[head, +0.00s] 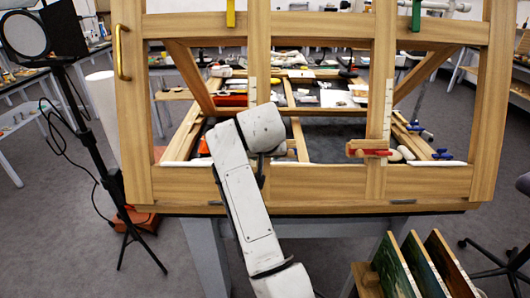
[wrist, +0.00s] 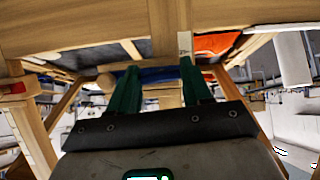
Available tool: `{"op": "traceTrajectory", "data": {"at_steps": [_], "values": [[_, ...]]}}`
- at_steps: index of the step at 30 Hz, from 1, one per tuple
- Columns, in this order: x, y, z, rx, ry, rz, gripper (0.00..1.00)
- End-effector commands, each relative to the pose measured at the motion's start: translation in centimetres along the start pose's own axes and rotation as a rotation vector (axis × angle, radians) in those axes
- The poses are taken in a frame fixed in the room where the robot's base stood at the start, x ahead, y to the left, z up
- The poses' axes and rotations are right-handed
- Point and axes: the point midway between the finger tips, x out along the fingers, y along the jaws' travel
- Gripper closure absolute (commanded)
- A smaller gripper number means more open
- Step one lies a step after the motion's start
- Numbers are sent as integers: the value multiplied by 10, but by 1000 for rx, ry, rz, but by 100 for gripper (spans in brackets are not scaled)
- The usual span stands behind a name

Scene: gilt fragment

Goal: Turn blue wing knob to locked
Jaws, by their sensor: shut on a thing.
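A blue wing knob (wrist: 158,75) shows between my gripper's green fingers in the wrist view, in front of a wooden frame member. My gripper (wrist: 159,68) is shut on it, one finger at each side. In the head view my own arm hides this knob and the gripper, which are at the left upright of the wooden frame (head: 320,187). The knob's wings seem to lie across the picture in the wrist view. Whether it is locked I cannot tell.
A red wing knob (head: 370,152) is on the right upright. A yellow knob (head: 230,12) and a green knob (head: 416,14) are on the top rail. A tripod lamp (head: 75,130) stands left, and a rack of panels (head: 425,265) stands at the lower right.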

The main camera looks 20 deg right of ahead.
Motion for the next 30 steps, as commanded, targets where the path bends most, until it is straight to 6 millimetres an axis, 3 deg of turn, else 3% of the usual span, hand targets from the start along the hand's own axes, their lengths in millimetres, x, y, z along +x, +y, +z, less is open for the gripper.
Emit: {"op": "traceTrajectory", "data": {"at_steps": [21,22,30], "values": [[0,0,0,75,2,-33,82],[0,0,0,75,2,-33,50],[0,0,0,73,1,-33,26]]}}
